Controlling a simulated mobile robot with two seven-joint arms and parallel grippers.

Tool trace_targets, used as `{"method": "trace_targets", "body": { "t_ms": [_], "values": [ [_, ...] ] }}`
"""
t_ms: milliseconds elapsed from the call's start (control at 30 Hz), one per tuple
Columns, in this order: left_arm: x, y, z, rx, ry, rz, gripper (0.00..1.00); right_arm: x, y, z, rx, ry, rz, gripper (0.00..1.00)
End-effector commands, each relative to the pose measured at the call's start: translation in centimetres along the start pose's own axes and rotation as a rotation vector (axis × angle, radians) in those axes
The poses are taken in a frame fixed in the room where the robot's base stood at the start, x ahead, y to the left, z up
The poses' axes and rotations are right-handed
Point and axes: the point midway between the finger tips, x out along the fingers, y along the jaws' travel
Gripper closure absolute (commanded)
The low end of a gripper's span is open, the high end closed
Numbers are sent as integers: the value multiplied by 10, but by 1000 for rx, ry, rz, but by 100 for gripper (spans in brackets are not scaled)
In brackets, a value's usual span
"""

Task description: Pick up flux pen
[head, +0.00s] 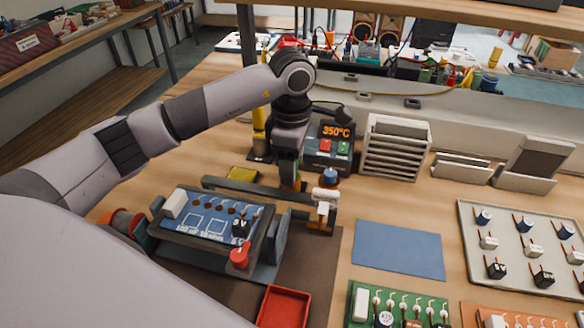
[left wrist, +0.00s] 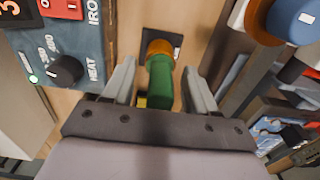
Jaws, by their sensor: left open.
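A green pen-like cylinder with an amber end (left wrist: 160,85), which looks like the flux pen, shows in the left wrist view. It lies between the two fingers of my left gripper (left wrist: 160,78), which stand apart with a gap on each side. A small dark base (left wrist: 174,42) is at its amber end. In the head view my left gripper (head: 288,165) points down beside the soldering station (head: 328,150); the pen is mostly hidden there, with only a little amber showing below the gripper. My right gripper is not in view.
A board holder (head: 214,218) with a blue circuit board stands in front of the gripper. A blue-capped item (head: 329,178) is close on its right.

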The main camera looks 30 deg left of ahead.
Motion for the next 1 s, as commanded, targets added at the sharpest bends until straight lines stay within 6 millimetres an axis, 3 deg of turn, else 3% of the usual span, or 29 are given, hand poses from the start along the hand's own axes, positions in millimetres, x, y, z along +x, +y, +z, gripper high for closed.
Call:
{"method": "trace_targets", "body": {
  "t_ms": [67, 233, 267, 733, 867, 1000],
  "values": [
    [0, 0, 0, 0, 0, 0, 43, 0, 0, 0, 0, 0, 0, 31],
    [0, 0, 0, 0, 0, 0, 95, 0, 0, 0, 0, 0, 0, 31],
    [0, 0, 0, 0, 0, 0, 97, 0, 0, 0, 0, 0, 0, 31],
    [-10, 0, 0, 0, 0, 1, 97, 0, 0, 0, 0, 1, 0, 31],
    [-28, 1, 0, 0, 0, 4, 97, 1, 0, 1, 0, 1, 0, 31],
    [-61, 1, 1, 1, -2, 6, 97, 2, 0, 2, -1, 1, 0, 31]
  ]
}}
